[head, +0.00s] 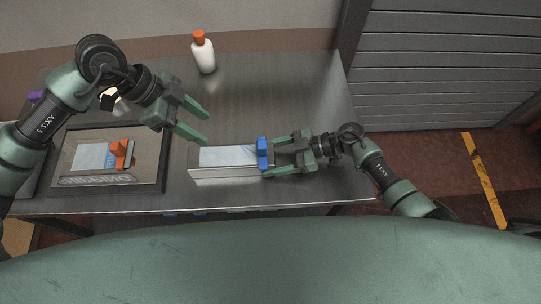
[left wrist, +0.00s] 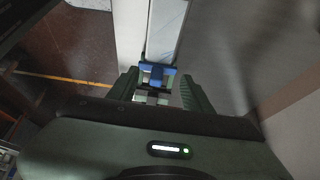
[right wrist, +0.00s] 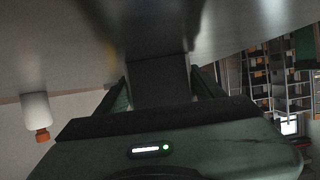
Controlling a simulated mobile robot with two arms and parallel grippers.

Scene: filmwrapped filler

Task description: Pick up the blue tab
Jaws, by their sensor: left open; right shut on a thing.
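A long pale box with a glossy, film-like top (head: 228,156) lies on the steel table near its front edge. A blue tab (head: 262,148) stands up at the box's right end. My right gripper (head: 270,158) is shut on the box's right end, beside the blue tab. In the right wrist view a dark grey block face (right wrist: 158,80) sits between its fingers. My left gripper (head: 206,129) is open and empty, above and left of the box. In the left wrist view the blue tab (left wrist: 157,70) shows beyond and between the open fingers.
A dark-framed tray (head: 158,178) holding an orange part (head: 120,150) lies left of the box. A white bottle with an orange cap (head: 204,56) stands at the back. The table (head: 290,90) is bare behind the box. A grey shutter (head: 440,65) is at right.

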